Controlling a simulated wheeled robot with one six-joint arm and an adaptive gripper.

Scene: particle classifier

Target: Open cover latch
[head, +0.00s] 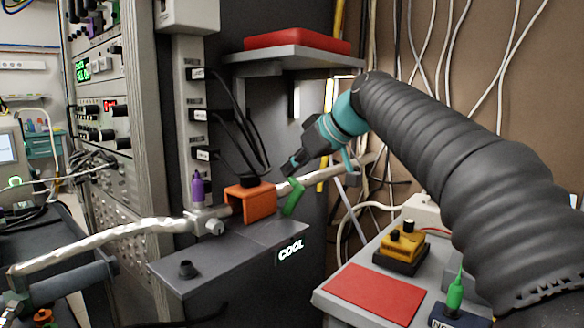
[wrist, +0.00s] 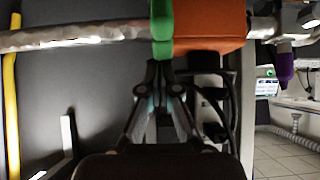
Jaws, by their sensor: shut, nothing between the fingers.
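An orange cover (head: 250,200) sits around the silver pipe on top of the dark box marked COOL. A green latch piece (head: 293,197) stands at its right end, tilted. In the wrist view, the green latch (wrist: 162,28) lies against the side of the orange cover (wrist: 208,28). My gripper (head: 289,169) is shut and empty, just above the green latch in the head view. In the wrist view, the fingertips (wrist: 160,66) meet right at the edge of the green latch. I cannot tell whether they touch it.
A silver foil-wrapped pipe (head: 100,245) runs through the cover. A purple-capped valve (head: 198,189) stands left of it. A grey shelf (head: 290,57) with a red top hangs behind. Black cables (head: 240,140) hang close behind the cover. A bench with a red mat (head: 376,292) lies right.

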